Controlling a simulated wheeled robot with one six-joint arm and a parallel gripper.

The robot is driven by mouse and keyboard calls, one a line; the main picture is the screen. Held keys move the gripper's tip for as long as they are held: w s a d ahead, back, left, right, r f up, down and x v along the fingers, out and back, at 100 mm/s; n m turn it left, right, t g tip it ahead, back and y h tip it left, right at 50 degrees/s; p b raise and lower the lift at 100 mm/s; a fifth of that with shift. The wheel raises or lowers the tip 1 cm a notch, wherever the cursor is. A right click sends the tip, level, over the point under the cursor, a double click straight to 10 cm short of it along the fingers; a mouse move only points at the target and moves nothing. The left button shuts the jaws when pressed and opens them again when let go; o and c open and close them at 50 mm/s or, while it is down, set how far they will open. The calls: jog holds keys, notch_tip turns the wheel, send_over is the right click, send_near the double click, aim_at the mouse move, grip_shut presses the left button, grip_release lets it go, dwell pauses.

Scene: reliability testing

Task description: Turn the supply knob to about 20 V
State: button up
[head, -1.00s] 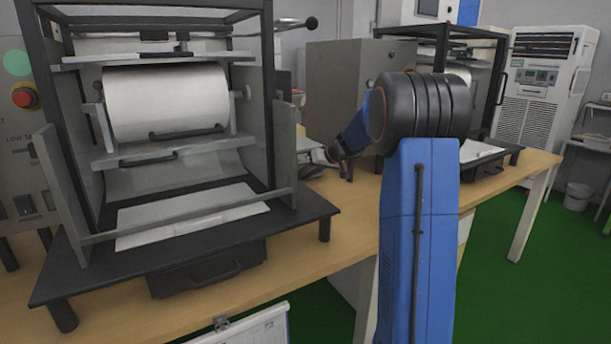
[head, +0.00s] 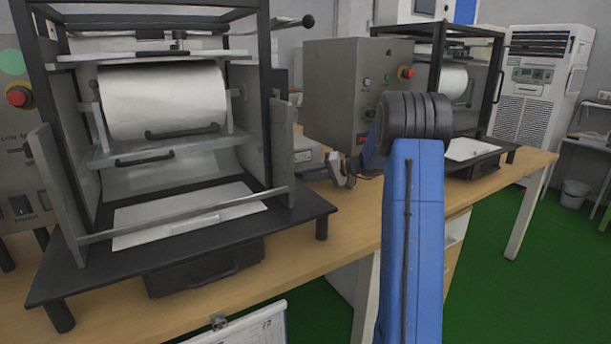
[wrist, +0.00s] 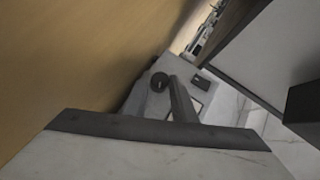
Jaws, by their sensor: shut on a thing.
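The supply (head: 304,157) appears to be the small pale grey box on the bench, between the left test rig and the large grey cabinet. Its front shows only in part. My gripper (head: 335,172) is low over the bench, just right of it, at the end of my blue arm. In the wrist view a small dark round knob (wrist: 158,82) shows just past the dark bar, beside a dark slanted piece. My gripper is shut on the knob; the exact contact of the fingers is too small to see. The voltage reading is not legible.
The left test rig (head: 40,270) with its black frame and white roll stands close on the left. A grey cabinet (head: 335,85) with a red button stands behind my gripper. A second rig (head: 490,160) is to the right. The bench front edge (head: 345,245) is clear.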

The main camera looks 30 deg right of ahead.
jog(key=shift+y, duration=0.3)
jog(key=shift+f, duration=0.1)
jog(key=o, duration=1)
jog(key=shift+o, duration=0.2)
jog(key=shift+d, duration=0.1)
jog(key=v, duration=1.7)
jog(key=shift+s, duration=0.25)
